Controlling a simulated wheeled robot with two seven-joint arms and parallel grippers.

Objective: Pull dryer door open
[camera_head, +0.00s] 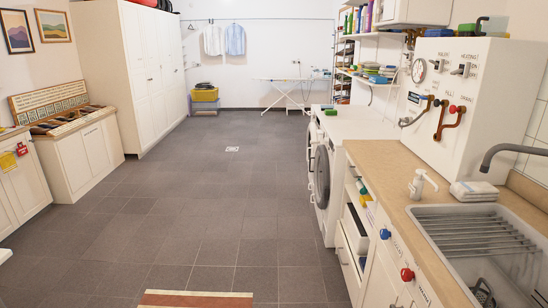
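Two white front-loading machines stand side by side along the right side, past the wooden counter. The nearer machine (331,212) has a round dark door (322,176), seen at a steep angle. The farther machine's round door (313,132) is partly hidden behind the nearer one. I cannot tell which machine is the dryer, or whether either door is fully closed. Neither of my grippers shows in this view.
A wooden counter (385,168) with a sink (470,220) and soap bottle (418,184) runs along the right. Drawers under it (350,235) look partly pulled out. The tiled floor (215,190) is clear in the middle. An ironing board (290,82) stands at the back.

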